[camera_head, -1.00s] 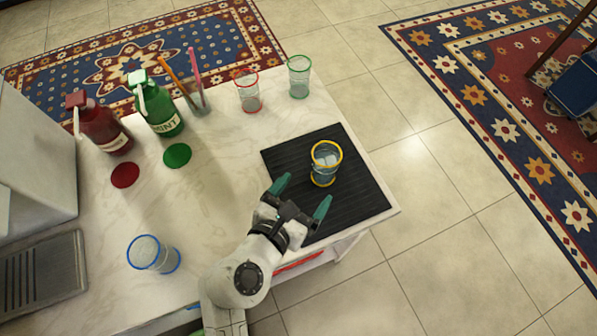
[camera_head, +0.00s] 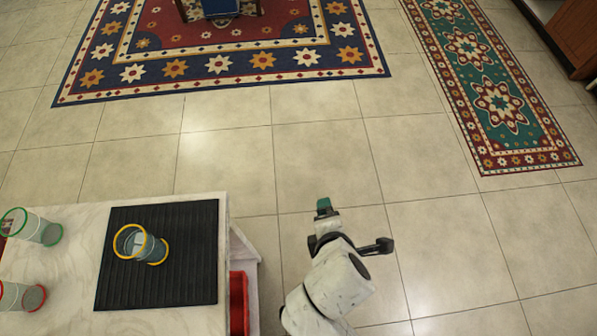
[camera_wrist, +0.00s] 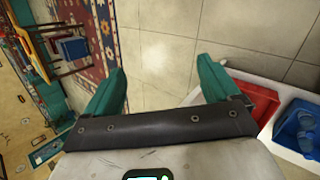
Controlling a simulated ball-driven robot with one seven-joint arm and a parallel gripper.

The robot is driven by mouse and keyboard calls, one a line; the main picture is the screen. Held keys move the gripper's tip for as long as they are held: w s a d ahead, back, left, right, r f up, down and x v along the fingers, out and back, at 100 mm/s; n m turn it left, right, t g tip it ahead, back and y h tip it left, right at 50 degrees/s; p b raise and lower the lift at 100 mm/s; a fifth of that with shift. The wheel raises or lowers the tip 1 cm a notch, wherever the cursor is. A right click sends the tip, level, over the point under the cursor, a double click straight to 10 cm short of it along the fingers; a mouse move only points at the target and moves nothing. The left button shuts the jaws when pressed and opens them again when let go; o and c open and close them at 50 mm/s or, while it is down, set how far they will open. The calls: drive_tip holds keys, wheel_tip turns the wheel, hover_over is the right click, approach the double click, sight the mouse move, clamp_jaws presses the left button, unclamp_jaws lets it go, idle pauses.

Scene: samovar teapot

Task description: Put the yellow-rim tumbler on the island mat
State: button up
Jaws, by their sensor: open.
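The yellow-rim tumbler (camera_head: 141,244) stands on the black ribbed island mat (camera_head: 200,235), near its middle. It is clear glass with yellow at its rim and base. Nothing touches it. My gripper (camera_head: 324,206) is off to the right of the island, over the floor, apart from the tumbler and the mat. In the wrist view my gripper (camera_wrist: 165,88) shows two teal fingers spread wide with nothing between them. The tumbler and the mat are out of the wrist view.
A green-rim tumbler (camera_head: 38,229) and a red-rim tumbler (camera_head: 22,296) stand left of the mat. A red bin (camera_wrist: 245,100) and a blue bin (camera_wrist: 298,128) sit on a shelf. Tiled floor (camera_head: 300,180) is clear right of the island; rugs lie beyond.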

drive_tip(key=s+d+f+m+g, duration=0.1)
drive_tip(key=s+d+m+g, duration=0.2)
drive_tip(key=s+d+m, duration=0.3)
drive_tip(key=s+d+f+m+g, duration=0.1)
drive_tip(key=s+d+m+g, duration=0.2)
drive_tip(key=s+d+m, duration=0.4)
drive_tip(key=shift+d+m+g, duration=0.3)
drive_tip(key=shift+d+m, duration=3.65)
drive_tip(key=shift+m, duration=0.55)
drive_tip(key=shift+f, duration=0.1)
